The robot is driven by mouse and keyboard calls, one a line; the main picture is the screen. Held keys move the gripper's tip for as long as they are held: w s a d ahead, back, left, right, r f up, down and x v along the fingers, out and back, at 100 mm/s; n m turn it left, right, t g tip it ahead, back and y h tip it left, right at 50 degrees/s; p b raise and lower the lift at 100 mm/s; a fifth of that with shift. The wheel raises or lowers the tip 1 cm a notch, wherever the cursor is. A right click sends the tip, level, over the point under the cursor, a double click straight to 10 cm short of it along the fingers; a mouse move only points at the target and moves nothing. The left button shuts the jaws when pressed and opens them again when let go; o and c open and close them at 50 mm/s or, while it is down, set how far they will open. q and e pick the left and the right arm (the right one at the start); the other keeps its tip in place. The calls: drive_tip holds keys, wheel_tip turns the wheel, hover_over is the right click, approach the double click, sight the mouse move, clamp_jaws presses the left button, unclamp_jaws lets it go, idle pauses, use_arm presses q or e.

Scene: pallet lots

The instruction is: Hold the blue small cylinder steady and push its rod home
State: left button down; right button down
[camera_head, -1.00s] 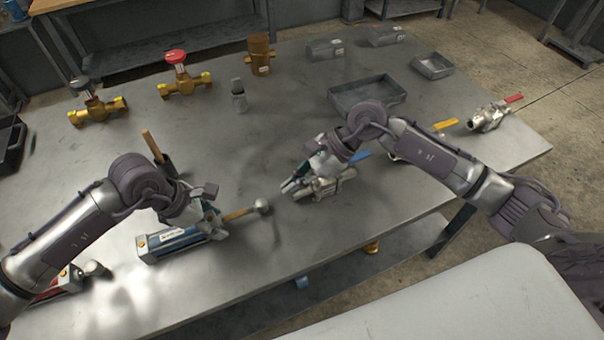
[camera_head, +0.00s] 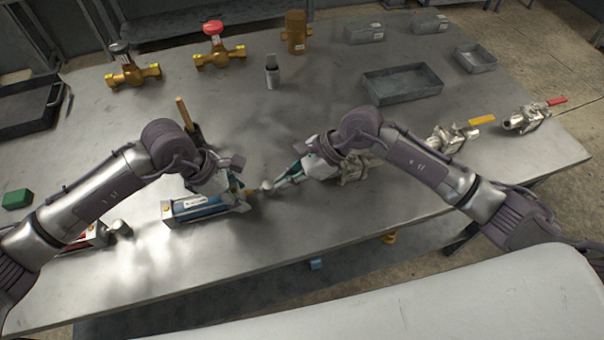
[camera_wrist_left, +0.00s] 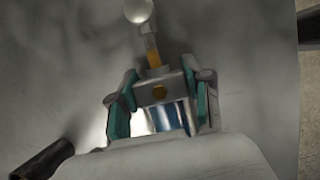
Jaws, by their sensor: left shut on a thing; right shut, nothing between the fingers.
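The blue small cylinder (camera_head: 190,208) lies on the table at centre left, with metal end blocks. My left gripper (camera_head: 230,193) is shut on it. In the left wrist view, the fingers (camera_wrist_left: 163,103) clasp the sides near the rod-end block (camera_wrist_left: 160,88), and the blue body (camera_wrist_left: 172,116) shows between them. The brownish rod (camera_wrist_left: 152,50) sticks out a short way and ends in a pale round knob (camera_wrist_left: 138,10). In the head view, my right gripper (camera_head: 278,186) is shut and empty, its tips at the knob (camera_head: 266,186); contact is hard to tell.
A ball valve (camera_head: 357,165) lies behind my right gripper, partly hidden. A wooden-handled tool (camera_head: 185,115) stands behind my left wrist. A red-ended cylinder (camera_head: 90,238) lies at left. Brass valves (camera_head: 133,75), trays (camera_head: 402,83) and grey boxes (camera_head: 363,33) are farther back.

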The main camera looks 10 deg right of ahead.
drive_tip(key=a, duration=0.2)
drive_tip(key=shift+s+a, duration=0.15)
drive_tip(key=shift+a, duration=0.15)
use_arm(q)
drive_tip(key=shift+d, duration=0.1)
use_arm(e)
drive_tip(key=shift+r, duration=0.1)
drive_tip(key=shift+s+a, duration=0.1)
drive_tip(key=v, duration=1)
drive_tip(key=shift+d, duration=0.25)
use_arm(q)
drive_tip(key=shift+c, duration=2)
unclamp_jaws()
drive_tip(key=shift+r, duration=0.1)
